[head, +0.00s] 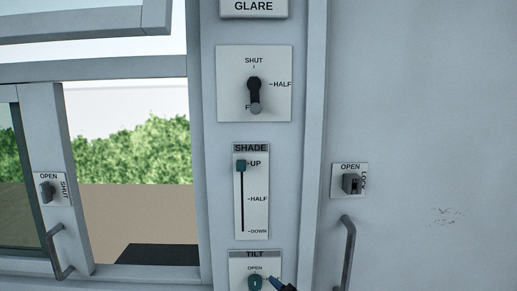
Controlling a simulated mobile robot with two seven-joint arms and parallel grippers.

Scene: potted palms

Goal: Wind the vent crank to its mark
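The crank (254,95) is a dark arm with a grey knob at its lower end, on a white square plate (281,60). Its arm points straight down, away from SHUT at the top and HALF at the right. The knob partly covers a lower label starting with F. My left gripper is out of view. Nothing touches the crank.
Below the crank are a SHADE slider (241,166) at UP and a TILT knob (255,282), cut off below. A GLARE plate (254,8) is above. Latches (351,184) and (47,191) and bar handles (347,252) and (56,251) flank the post.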

